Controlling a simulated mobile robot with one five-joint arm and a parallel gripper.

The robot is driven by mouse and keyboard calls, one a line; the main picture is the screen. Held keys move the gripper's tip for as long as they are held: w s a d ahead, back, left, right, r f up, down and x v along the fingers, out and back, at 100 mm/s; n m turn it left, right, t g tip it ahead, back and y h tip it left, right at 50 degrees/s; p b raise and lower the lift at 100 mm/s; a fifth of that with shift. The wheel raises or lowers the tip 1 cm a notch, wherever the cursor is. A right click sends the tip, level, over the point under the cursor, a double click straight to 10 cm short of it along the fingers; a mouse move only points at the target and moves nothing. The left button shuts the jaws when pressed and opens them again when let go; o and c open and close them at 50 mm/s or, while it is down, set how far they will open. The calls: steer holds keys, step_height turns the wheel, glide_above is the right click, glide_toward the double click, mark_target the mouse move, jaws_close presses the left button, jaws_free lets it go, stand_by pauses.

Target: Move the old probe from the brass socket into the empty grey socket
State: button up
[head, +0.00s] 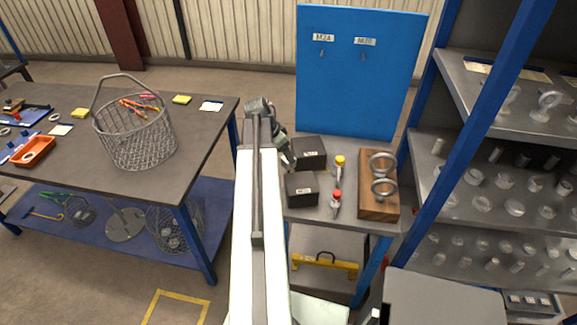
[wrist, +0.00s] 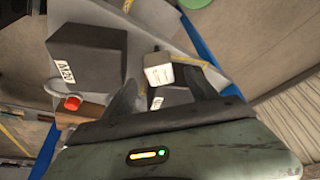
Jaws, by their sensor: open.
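My gripper (head: 288,159) is at the end of my arm, beside the left edge of a small grey table, close to two dark boxes. In the wrist view my gripper (wrist: 160,77) shows two dark fingers spread apart. A small pale labelled piece (wrist: 158,70) appears between them; I cannot tell its distance or whether it is a probe. A yellow-capped item (head: 340,161) and a red-capped item (head: 336,196) stand on the table. The red cap also shows in the wrist view (wrist: 72,103). I cannot make out the brass socket or the grey socket for certain.
Dark boxes (head: 310,153) (head: 301,190) stand close to my gripper. A wooden block (head: 378,211) with two metal rings is at right. A blue board (head: 360,85) rises behind, and a shelf rack (head: 487,140) is right. A wire basket (head: 137,137) sits on the left bench.

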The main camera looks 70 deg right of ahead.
mark_target(289, 166)
steer(key=b+x, duration=0.4)
steer(key=x, duration=0.1)
steer(key=shift+d+f+b, duration=0.1)
steer(key=shift+b, duration=0.25)
steer(key=shift+c, duration=0.4)
steer(key=shift+r, duration=0.2)
jaws_close()
